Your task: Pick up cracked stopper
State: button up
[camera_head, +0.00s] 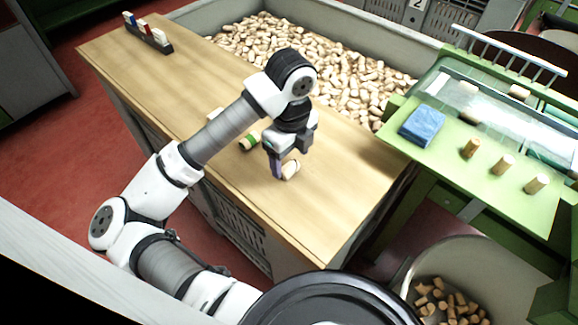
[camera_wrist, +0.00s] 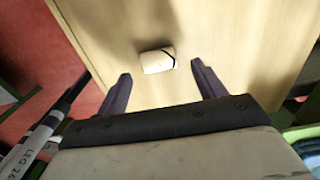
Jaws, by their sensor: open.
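The cracked stopper (camera_wrist: 157,61) lies on its side on the wooden bench, pale, with a dark crack line near its right end in the wrist view. It also shows in the head view (camera_head: 291,169), beside my fingers. My gripper (camera_wrist: 160,82) is open, its two purple fingers spread to the left and right of the stopper's near side. In the head view my gripper (camera_head: 281,172) is low over the bench at the stopper. Nothing is between the fingers' grip surfaces in contact that I can see.
A green-banded stopper (camera_head: 249,140) and a pale piece (camera_head: 215,114) lie on the bench top (camera_head: 340,200). A big bin of corks (camera_head: 345,75) stands behind. At right, a green counter (camera_head: 500,210) holds a blue sponge (camera_head: 422,124) and upright stoppers. A rack (camera_head: 148,36) stands far left.

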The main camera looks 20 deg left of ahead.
aim_at(290, 167)
jog(key=shift+f, duration=1.65)
jog(key=c, duration=1.1)
